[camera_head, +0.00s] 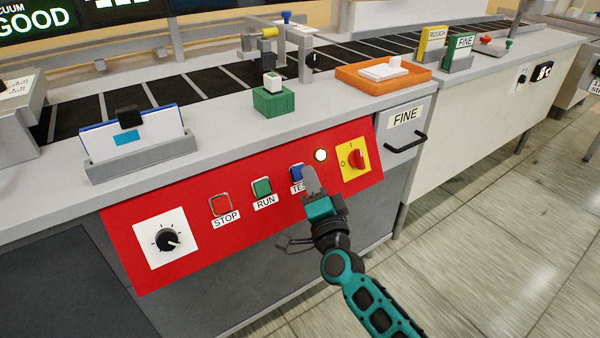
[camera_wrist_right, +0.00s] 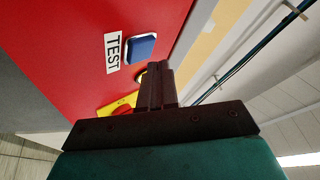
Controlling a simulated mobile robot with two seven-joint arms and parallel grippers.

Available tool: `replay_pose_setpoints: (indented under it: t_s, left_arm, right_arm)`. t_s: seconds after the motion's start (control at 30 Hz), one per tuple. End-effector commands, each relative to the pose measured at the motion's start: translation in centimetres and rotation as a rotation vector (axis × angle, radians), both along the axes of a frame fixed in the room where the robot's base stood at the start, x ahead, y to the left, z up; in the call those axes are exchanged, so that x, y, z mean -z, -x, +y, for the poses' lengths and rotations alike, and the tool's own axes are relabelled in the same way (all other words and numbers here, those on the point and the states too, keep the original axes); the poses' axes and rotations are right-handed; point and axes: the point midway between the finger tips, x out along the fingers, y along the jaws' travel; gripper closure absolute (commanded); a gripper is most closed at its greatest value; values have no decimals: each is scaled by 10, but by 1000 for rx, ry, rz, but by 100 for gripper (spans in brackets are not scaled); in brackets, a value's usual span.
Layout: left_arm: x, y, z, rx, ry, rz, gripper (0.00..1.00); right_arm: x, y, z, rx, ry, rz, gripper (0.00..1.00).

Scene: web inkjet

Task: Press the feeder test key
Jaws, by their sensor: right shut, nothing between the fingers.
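The blue test key (camera_head: 296,173) sits on a red control panel (camera_head: 120,235), above a white label that my gripper partly covers. In the right wrist view the key (camera_wrist_right: 140,47) shows whole, beside its TEST label (camera_wrist_right: 112,52). My right gripper (camera_head: 311,174) is shut and empty, its fingertips close to the key's right side in the head view. In the wrist view the fingertips (camera_wrist_right: 157,68) lie just below the key in the picture. I cannot tell whether they touch the panel. My left gripper is not in view.
Left of the test key are the green RUN key (camera_head: 262,187), the STOP key (camera_head: 221,205) and a black dial (camera_head: 168,241). A round lamp (camera_head: 320,155) and a red rotary switch on a yellow plate (camera_head: 346,172) are to its right. A drawer handle (camera_head: 408,142) sticks out further right.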

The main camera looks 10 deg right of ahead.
Motion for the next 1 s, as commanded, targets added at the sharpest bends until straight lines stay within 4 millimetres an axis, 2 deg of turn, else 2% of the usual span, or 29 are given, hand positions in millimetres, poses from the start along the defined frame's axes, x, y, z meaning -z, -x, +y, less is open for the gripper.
replay_pose_setpoints:
  t_s: [1.0]
  left_arm:
    - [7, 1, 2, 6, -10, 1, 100]
  right_arm:
    - [4, -7, 3, 0, 0, 0, 100]
